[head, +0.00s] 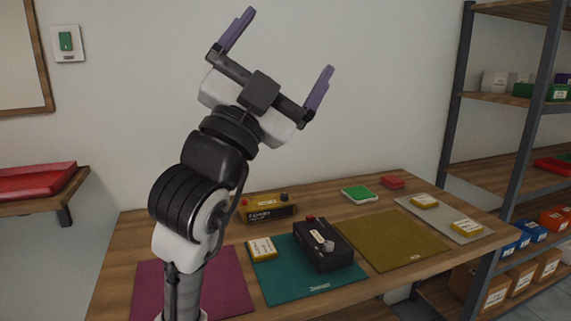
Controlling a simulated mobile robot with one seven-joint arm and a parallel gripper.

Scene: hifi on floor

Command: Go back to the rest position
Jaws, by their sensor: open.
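My gripper (285,59) is raised high above the wooden table, in front of the bare wall. Its two purple fingers are spread wide apart and nothing is between them. The arm stands upright at the left part of the table and bends up to the right. It hides part of the magenta mat (228,285) and the table behind it. No object touches the fingers.
The table (110,285) holds a teal mat (285,285) with a black box (322,248), an olive mat (395,245) and a grey mat (440,222) with yellow boxes. A shelf rack (457,90) stands right. Air around the gripper is clear.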

